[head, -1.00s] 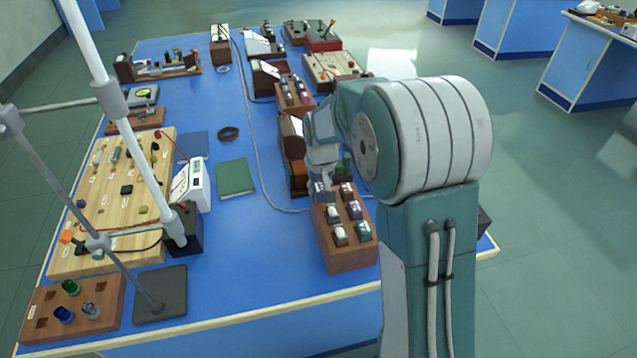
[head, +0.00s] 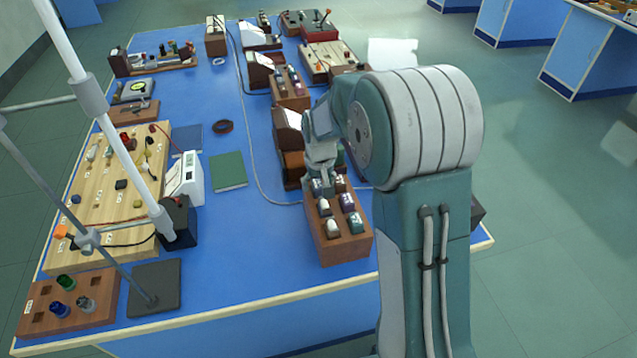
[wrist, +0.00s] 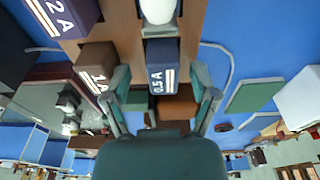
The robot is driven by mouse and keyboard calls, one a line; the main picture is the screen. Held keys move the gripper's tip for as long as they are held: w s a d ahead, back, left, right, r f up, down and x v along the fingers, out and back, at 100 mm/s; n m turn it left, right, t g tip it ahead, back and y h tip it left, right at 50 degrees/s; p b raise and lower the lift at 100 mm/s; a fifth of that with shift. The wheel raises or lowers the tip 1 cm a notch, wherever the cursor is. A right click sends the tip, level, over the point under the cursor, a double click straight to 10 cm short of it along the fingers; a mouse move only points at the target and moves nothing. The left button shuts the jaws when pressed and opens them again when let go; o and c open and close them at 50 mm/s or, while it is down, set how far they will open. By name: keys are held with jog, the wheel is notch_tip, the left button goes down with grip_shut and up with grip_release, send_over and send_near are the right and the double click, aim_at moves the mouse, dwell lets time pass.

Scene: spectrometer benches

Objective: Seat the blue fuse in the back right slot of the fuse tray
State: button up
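The fuse tray (head: 345,252) is a brown wooden block near the table's front right, holding two rows of fuses. The blue fuse (wrist: 162,68), marked 0.5 A, stands upright at the tray's back left corner as the head view shows it. My gripper (head: 320,184) is over that corner and partly hides it. In the wrist view my gripper (wrist: 161,85) has one finger on each side of the blue fuse, with gaps visible. How deep the fuse sits cannot be told. A brown 1 A fuse (wrist: 95,66) stands beside it, at the back right in the head view.
A white fuse (wrist: 158,10) and a purple 2 A fuse (wrist: 62,14) stand close by. A brown device (head: 290,165) is just behind the tray. A green book (head: 228,170) and a metal stand (head: 155,285) are left. Blue table is clear between them and the tray.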

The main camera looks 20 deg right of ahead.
jog(key=shift+a, duration=0.15)
jog(key=shift+r, duration=0.25)
notch_tip(320, 180, up, 11)
jog(key=s, duration=0.1)
jog(key=shift+s+r, duration=0.15)
dwell(0.4)
jog(key=s+r+t, duration=0.2)
jog(key=s+r, duration=0.6)
jog(key=s, duration=0.5)
jog(key=s+f+t, duration=0.1)
jog(key=s+t, duration=0.1)
jog(key=s, duration=1.1)
jog(key=shift+s, duration=0.2)
